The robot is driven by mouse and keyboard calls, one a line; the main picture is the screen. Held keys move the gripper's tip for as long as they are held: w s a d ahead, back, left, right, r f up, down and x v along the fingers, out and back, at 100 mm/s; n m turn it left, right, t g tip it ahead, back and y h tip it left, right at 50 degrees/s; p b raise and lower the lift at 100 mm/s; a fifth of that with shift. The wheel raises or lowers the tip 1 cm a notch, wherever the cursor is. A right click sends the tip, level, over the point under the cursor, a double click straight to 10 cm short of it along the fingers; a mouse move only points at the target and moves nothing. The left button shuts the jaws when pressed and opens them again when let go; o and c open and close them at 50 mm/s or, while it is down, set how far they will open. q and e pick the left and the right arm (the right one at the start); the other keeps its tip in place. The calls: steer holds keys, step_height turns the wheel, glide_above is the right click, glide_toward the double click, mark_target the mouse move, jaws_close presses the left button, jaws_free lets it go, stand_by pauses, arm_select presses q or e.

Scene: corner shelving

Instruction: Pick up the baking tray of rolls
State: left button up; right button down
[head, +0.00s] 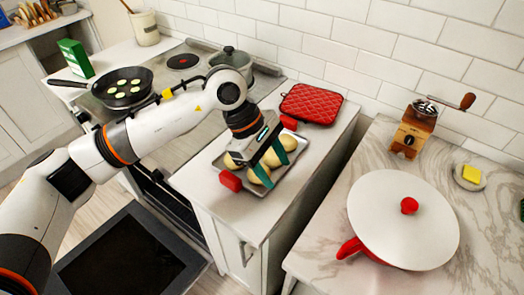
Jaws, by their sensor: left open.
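The grey baking tray (295,162) lies on the narrow white counter right of the stove, with several round pale rolls (257,174) in it. A red grip (230,181) shows at its near end and another red piece (289,122) at its far end. My left gripper (272,167) is over the tray, its teal fingers pointing down among the rolls. It is open, and I cannot tell whether the fingers touch a roll or the tray. My left wrist hides the tray's back left part. My right gripper is not in view.
A red quilted pad (311,104) lies behind the tray. A pan (121,88) and a grey pot (231,62) stand on the stove at left. The marble counter at right holds a large white lid with red knob (403,225), a grinder (411,130) and butter (473,174).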

mark_target(231, 176)
arm_select(q)
steer(key=w+a+r+t+y, duration=0.1)
steer(key=w+a+t+y, duration=0.1)
steer(key=w+a+y, duration=0.5)
steer(key=shift+h, duration=0.9)
steer(key=f, duration=0.2)
steer(key=s+a+f+p, duration=0.1)
steer(key=f, duration=0.1)
steer(key=s+a+f+p, duration=0.1)
steer(key=f, duration=0.1)
steer(key=shift+a, duration=0.2)
steer(key=f+p, duration=0.1)
steer(key=f, duration=0.1)
steer(key=f+p, duration=0.1)
steer(key=f, duration=0.1)
steer(key=shift+s+a+p, duration=0.1)
steer(key=shift+a+p, duration=0.2)
steer(key=shift+p, duration=0.05)
steer(key=shift+f, duration=0.7)
steer(key=c, duration=1.1)
steer(key=shift+r, duration=0.1)
jaws_close()
